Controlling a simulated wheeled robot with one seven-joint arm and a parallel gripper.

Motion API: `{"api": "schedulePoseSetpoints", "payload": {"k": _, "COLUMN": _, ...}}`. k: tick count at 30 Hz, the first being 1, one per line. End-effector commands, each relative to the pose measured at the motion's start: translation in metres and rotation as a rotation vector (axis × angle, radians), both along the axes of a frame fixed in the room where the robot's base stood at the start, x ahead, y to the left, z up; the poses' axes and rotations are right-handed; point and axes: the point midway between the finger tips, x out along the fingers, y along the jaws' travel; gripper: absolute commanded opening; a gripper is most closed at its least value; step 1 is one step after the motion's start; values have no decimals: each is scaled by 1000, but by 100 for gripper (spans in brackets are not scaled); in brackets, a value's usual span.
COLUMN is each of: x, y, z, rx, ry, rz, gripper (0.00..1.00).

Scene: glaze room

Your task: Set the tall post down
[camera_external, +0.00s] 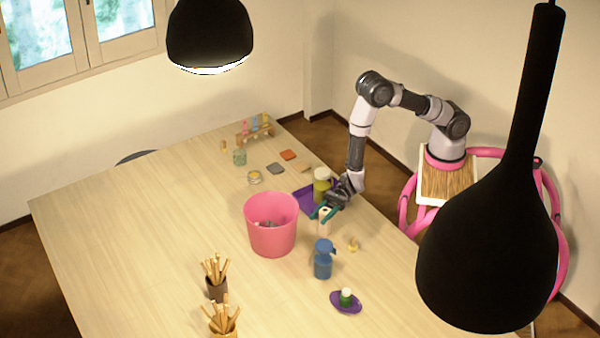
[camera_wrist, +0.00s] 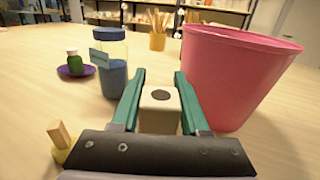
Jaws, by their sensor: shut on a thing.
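The tall post (camera_wrist: 159,115) is a cream square block with a dark round spot on its top. It stands upright between the green fingers of my gripper (camera_wrist: 160,78), which is shut on it. In the outside view my gripper (camera_external: 325,212) is over the near right part of the table, just right of the pink bucket, and the pale post (camera_external: 324,216) shows partly below the fingers. Its lower end is hidden in the wrist view, and I cannot tell whether it touches the table.
The pink bucket (camera_external: 270,228) stands close left. A blue bottle (camera_external: 323,262), a small yellow piece (camera_external: 352,245) and a purple saucer (camera_external: 337,306) with a green jar (camera_external: 346,297) are nearer the camera. A purple tray (camera_external: 304,203) and olive jar (camera_external: 321,183) lie behind. The left tabletop is clear.

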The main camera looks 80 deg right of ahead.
Motion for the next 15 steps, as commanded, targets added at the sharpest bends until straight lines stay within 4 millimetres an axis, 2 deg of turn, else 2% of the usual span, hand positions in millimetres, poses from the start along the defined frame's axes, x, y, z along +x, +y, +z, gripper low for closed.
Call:
{"api": "schedulePoseSetpoints", "payload": {"k": 3, "x": 0, "y": 0, "z": -3, "rx": 0, "ry": 0, "rz": -1, "gripper": 0}}
{"api": "schedulePoseSetpoints", "payload": {"k": 4, "x": 0, "y": 0, "z": -3, "rx": 0, "ry": 0, "rz": 0, "gripper": 48}}
{"api": "schedulePoseSetpoints", "payload": {"k": 6, "x": 0, "y": 0, "z": -3, "rx": 0, "ry": 0, "rz": 0, "gripper": 75}}
{"api": "schedulePoseSetpoints", "payload": {"k": 15, "x": 0, "y": 0, "z": -2, "rx": 0, "ry": 0, "rz": 0, "gripper": 75}}
